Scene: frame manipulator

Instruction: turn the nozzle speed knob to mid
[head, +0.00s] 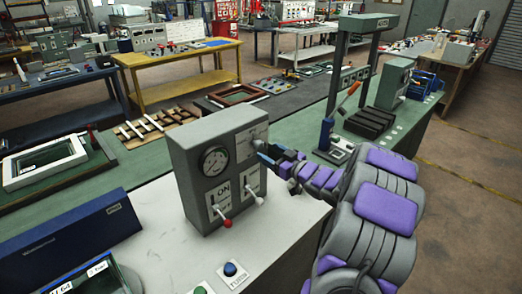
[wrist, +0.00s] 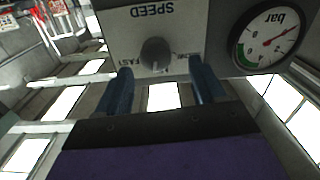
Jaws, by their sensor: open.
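The nozzle speed knob (wrist: 155,53) is a small round grey knob on a white SPEED plate (wrist: 132,30), on the face of a grey control box (head: 188,145). The wrist view is upside down, with FAST left of the knob and a partly visible SLOW label to its right. I cannot clearly tell where the knob points. My gripper (wrist: 164,82) is open, its two blue fingers apart and the knob showing between and beyond their tips. I see no contact.
A round bar gauge (head: 215,161) sits beside the SPEED plate. Below are an ON switch with a red-tipped lever (head: 225,221) and another lever with a white tip (head: 259,200). A blue button (head: 230,269) is on the bench in front. A green press (head: 345,75) stands behind my arm.

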